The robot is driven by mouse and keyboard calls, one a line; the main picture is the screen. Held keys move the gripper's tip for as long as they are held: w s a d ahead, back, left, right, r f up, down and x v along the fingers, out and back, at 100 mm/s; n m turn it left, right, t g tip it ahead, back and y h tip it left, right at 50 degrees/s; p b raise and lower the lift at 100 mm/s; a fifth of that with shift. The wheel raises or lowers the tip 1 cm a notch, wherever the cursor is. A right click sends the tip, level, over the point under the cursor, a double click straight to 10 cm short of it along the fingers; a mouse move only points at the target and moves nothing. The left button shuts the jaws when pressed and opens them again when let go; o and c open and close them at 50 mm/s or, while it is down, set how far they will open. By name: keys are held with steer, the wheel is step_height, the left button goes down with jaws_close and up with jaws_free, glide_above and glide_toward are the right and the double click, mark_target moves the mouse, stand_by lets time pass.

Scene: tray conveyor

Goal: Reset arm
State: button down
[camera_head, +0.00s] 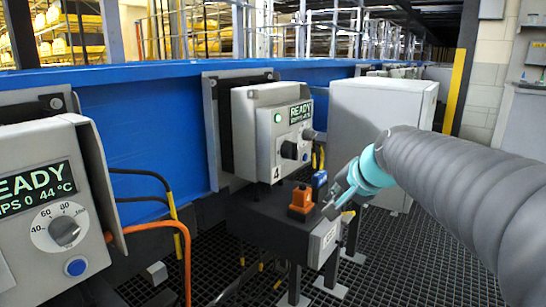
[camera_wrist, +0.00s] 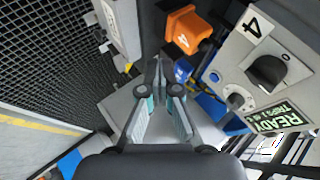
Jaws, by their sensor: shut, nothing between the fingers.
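My gripper (camera_head: 339,199) is at the end of my grey-sleeved arm, which enters from the right in the head view. It hovers near the right end of a dark box-shaped stand, beside an orange block (camera_head: 301,199) and a blue block (camera_head: 319,184). In the wrist view my gripper (camera_wrist: 158,68) has its fingertips together with nothing between them. The orange block (camera_wrist: 186,30) and blue block (camera_wrist: 182,70) lie ahead of and beside the fingers there. I cannot tell the exact gap to them.
A control box marked 4 (camera_head: 262,125) with a READY display and knob is on the blue conveyor side (camera_head: 155,130). Another control box (camera_head: 45,205) is at the left. A light grey cabinet (camera_head: 375,115) stands behind my arm. Open grating floor (camera_head: 425,265) lies at lower right.

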steer(key=s+d+f+n+g+h+p, duration=0.1)
steer(key=s+f+n, duration=0.3)
steer(key=s, duration=0.8)
steer(key=s+f+n+g+h+p, duration=0.2)
steer(key=s+f, duration=0.4)
steer(key=s, duration=0.6)
steer(key=shift+s+d+n, duration=0.25)
steer(key=shift+d+n, duration=0.1)
steer(key=shift+n, duration=0.55)
